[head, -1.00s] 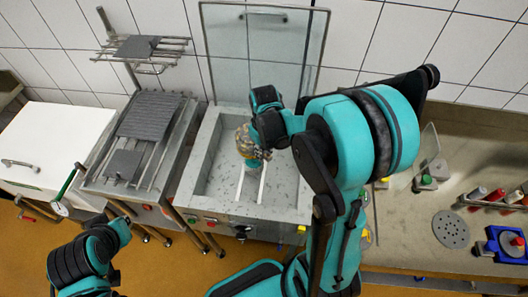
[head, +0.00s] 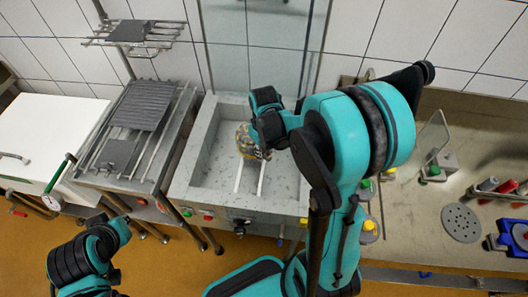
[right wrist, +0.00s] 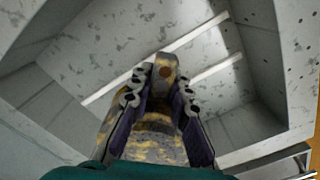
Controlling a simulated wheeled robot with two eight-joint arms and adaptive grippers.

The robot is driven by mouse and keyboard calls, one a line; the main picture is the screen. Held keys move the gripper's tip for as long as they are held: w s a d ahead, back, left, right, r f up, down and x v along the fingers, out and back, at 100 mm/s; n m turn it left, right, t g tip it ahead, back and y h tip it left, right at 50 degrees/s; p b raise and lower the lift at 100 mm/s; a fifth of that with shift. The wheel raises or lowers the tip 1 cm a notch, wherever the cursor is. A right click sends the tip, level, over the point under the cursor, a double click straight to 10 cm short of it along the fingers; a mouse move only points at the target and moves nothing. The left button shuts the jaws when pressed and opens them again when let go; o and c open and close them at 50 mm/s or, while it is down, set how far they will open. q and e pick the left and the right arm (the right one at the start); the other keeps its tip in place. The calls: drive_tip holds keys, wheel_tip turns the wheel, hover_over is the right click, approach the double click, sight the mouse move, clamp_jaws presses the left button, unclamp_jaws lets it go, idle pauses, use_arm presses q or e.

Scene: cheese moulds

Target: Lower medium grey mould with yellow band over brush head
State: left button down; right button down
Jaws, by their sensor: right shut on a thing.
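The mould (head: 247,141) is grey with yellow patches. My right gripper (head: 264,128) is shut on it inside the grey sink-like basin (head: 208,150). In the right wrist view, both fingers (right wrist: 158,88) press on the sides of the mould (right wrist: 157,124), above or near two pale bars (right wrist: 196,38) crossing the basin. I cannot make out a brush head; the mould and hand cover that part of the basin. The mould's height above the bars is unclear. My left arm is at the lower left, far from the basin; its finger state does not show clearly.
A raised glass panel (head: 254,45) stands behind the basin. A rack with dark ribbed mats (head: 138,105) and a white-topped unit (head: 40,135) are to the left. On the right, the counter (head: 410,225) holds a perforated disc (head: 461,223) and a blue holder (head: 510,238).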

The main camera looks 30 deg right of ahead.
drive_tip(key=shift+f+b, duration=3.35)
drive_tip(key=shift+f, duration=0.8)
drive_tip(key=c, duration=1.3)
unclamp_jaws()
drive_tip(key=shift+c, duration=0.2)
drive_tip(key=shift+r, duration=0.15)
wheel_tip(320, 180, up, 12)
drive_tip(key=shift+f, duration=0.1)
